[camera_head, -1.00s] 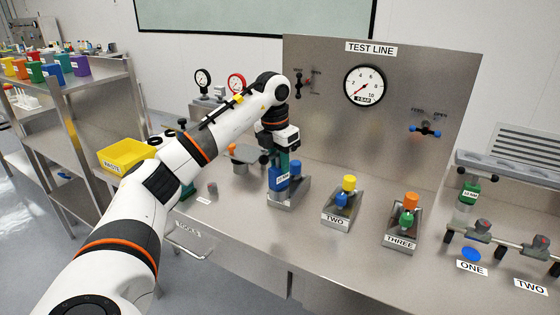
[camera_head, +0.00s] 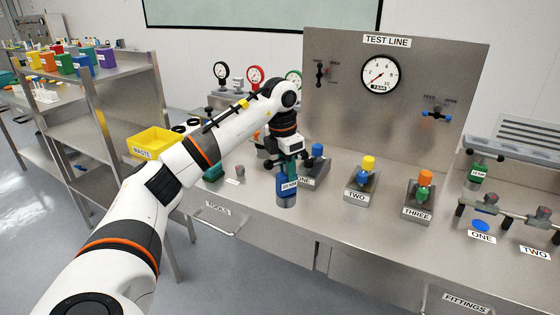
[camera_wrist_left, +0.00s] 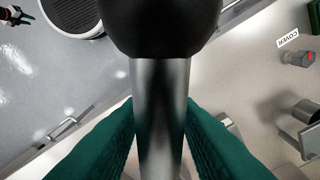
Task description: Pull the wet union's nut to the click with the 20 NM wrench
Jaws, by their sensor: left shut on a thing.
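My left gripper (camera_head: 290,165) has green fingers, shut on the wrench's metal shaft (camera_wrist_left: 158,110); a black rounded part shows above the fingers in the left wrist view. In the head view the wrench (camera_head: 288,188) shows a blue body with a "20 NM" label. It hangs upright in front of stand ONE (camera_head: 315,172). At the right, pipe fittings (camera_head: 487,203) stand by the labels ONE and TWO. A flat blue disc (camera_head: 481,226) lies below the fitting at ONE. A small gripper-like shape in the wrist view's upper left corner may be my right gripper (camera_wrist_left: 16,18).
Stands TWO (camera_head: 357,196) and THREE (camera_head: 420,207) hold coloured parts. A steel panel with a gauge (camera_head: 380,75) rises behind. A yellow waste bin (camera_head: 155,141) is at left. The bench front is mostly clear.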

